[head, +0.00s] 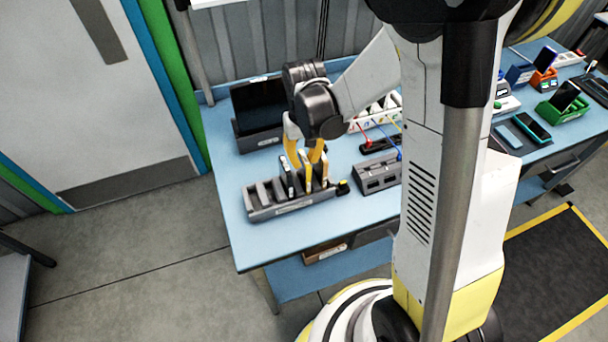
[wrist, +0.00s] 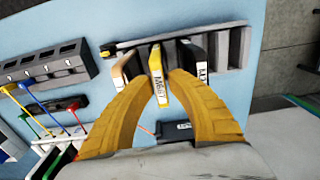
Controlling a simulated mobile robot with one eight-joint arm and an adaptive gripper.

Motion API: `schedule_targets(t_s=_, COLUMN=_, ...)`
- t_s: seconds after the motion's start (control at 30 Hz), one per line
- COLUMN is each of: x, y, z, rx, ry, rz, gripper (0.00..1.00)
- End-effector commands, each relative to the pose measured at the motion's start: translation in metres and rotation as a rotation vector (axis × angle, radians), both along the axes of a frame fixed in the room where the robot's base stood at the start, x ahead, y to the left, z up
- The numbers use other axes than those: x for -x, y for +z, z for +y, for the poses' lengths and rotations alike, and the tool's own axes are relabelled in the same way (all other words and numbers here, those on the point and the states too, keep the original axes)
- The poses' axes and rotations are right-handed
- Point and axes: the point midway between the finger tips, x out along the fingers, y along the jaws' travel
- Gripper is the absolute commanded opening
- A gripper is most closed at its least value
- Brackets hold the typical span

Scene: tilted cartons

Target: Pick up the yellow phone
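The yellow phone (wrist: 155,62) stands on edge in a slot of a dark grey rack (head: 262,213), between two other phones. In the head view the yellow phone (head: 305,168) shows just under my gripper (head: 305,155). In the wrist view my gripper's (wrist: 161,76) two yellow fingers come together on either side of the phone's labelled end and appear to press on it. The phone's lower part is hidden in the rack.
A tan-edged phone (wrist: 125,72) and a dark phone with a white label (wrist: 190,55) stand close on both sides. A grey multi-slot block (head: 377,176) and coloured cables are nearby. Left slots are empty. A dark screen (head: 258,105) stands behind.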

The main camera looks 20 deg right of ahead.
Motion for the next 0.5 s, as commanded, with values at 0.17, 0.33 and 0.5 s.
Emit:
schedule_targets(t_s=0.17, x=0.0003, y=-0.0116, z=0.0, rx=-0.001, ry=0.0, rz=0.0, gripper=0.19)
schedule_targets(t_s=0.33, x=0.0004, y=-0.011, z=0.0, rx=-0.001, ry=0.0, rz=0.0, gripper=0.19)
schedule_targets(t_s=0.5, x=0.0003, y=-0.0108, z=0.0, rx=-0.001, ry=0.0, rz=0.0, gripper=0.0)
